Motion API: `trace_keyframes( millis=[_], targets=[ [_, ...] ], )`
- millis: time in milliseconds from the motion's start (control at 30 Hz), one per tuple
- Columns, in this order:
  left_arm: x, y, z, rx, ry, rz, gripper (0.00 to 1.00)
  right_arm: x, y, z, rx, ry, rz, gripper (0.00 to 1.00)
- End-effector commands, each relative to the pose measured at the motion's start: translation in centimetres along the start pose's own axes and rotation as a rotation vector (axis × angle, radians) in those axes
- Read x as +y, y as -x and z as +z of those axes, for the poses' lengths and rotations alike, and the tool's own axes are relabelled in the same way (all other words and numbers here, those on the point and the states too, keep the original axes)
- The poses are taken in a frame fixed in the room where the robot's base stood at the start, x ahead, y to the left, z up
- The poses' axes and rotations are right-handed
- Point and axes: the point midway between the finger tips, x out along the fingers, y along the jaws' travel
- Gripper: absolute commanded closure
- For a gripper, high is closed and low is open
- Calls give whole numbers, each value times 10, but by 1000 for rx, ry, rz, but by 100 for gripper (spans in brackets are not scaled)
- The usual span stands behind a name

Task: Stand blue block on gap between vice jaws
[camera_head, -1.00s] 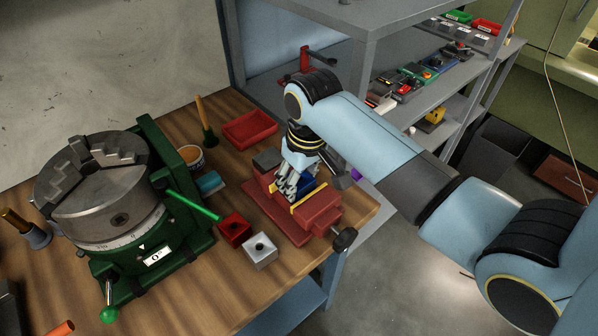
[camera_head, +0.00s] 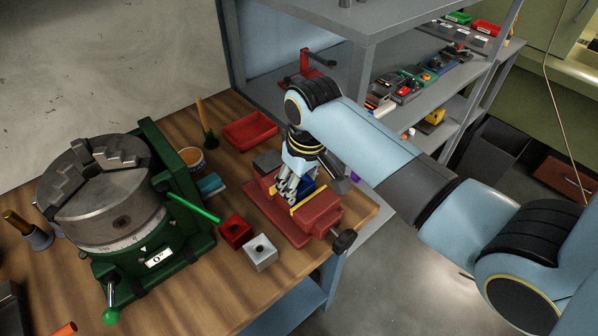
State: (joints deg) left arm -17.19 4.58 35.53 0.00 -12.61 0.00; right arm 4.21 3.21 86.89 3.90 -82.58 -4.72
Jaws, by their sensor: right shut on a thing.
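The red vice (camera_head: 315,219) stands near the right end of the wooden bench, with yellow strips along its jaws. My right gripper (camera_head: 289,193) is over the vice, pointing down, its fingers at the jaws. It is shut on the blue block (camera_head: 307,184), which shows only in part behind the fingers. The block is at the jaw gap; whether it rests on the jaws is hidden by the fingers. My left gripper is not in view.
A red block (camera_head: 235,231) and a grey block (camera_head: 260,252) sit left of the vice. A green rotary table with a chuck (camera_head: 110,200) fills the left. A red tray (camera_head: 250,129) lies behind. A grey shelf (camera_head: 400,20) stands at the back right.

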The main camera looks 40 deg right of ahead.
Motion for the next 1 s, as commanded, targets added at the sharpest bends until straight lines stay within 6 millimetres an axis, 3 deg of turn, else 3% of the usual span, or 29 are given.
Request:
trace_keyframes(
  millis=[133,167,333,533,700,1000],
  targets=[
    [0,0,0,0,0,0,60,0,0,0,1,0,0,95],
    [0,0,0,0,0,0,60,0,0,0,1,0,0,51],
    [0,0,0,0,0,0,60,0,0,0,1,0,0,28],
    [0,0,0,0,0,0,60,0,0,0,0,0,0,26],
    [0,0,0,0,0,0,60,0,0,0,-1,0,0,7],
    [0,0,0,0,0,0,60,0,2,0,0,0,0,7]
  ],
)
